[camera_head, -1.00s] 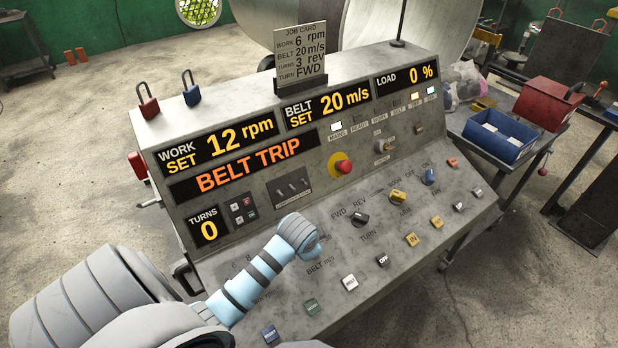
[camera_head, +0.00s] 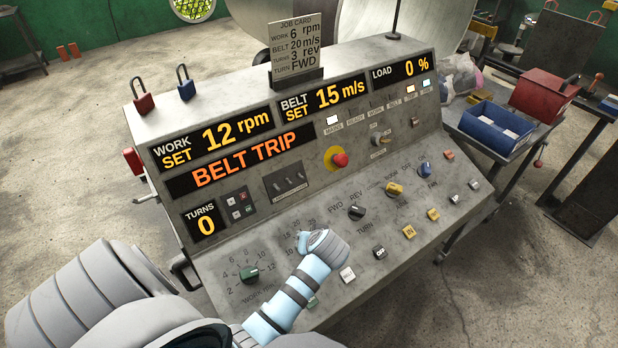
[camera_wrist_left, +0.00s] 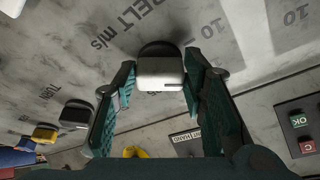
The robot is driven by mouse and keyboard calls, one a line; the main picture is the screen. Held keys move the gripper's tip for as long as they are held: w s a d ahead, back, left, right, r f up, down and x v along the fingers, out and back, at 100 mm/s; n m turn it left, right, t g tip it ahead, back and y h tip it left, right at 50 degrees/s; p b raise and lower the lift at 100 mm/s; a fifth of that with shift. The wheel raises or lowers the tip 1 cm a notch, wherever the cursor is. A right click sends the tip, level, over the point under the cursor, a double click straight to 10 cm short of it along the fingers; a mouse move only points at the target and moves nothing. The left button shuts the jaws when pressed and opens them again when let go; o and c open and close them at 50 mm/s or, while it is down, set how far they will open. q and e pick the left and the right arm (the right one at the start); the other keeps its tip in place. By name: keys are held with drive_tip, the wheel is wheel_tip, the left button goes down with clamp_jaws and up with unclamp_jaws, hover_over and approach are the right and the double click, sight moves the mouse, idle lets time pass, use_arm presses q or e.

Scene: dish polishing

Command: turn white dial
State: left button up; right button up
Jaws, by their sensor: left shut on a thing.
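The white dial (camera_wrist_left: 160,68) stands on the sloping panel by the label "BELT m/s" in the left wrist view. My left gripper (camera_wrist_left: 160,85) has one green ridged finger on each side of it and is shut on it. In the head view my left gripper (camera_head: 312,243) reaches the belt scale, and my wrist hides the dial there. The belt display (camera_head: 325,96) reads "SET 15 m/s". The job card (camera_head: 296,45) shows belt 20 m/s. My right gripper is not in view.
A green dial (camera_head: 250,274) on the work scale is left of my wrist. A black FWD/REV knob (camera_head: 357,212) and a white button (camera_head: 347,275) are close to its right. A red emergency button (camera_head: 340,160) stands higher up. The orange display (camera_head: 245,163) reads "BELT TRIP".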

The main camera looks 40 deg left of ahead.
use_arm(q)
drive_tip(key=n, duration=0.2)
drive_tip(key=n+y, duration=0.1)
drive_tip(key=shift+w+d+f+n+g+b, duration=0.1)
drive_tip(key=shift+w+d+n+g+b, duration=0.1)
drive_tip(key=shift+n+g+b, duration=0.15)
drive_tip(key=shift+w+n+g+b, duration=0.15)
drive_tip(key=shift+n+g+b, duration=0.5)
drive_tip(key=shift+n, duration=1.4)
drive_tip(key=o, duration=1.2)
drive_tip(key=shift+c, duration=0.2)
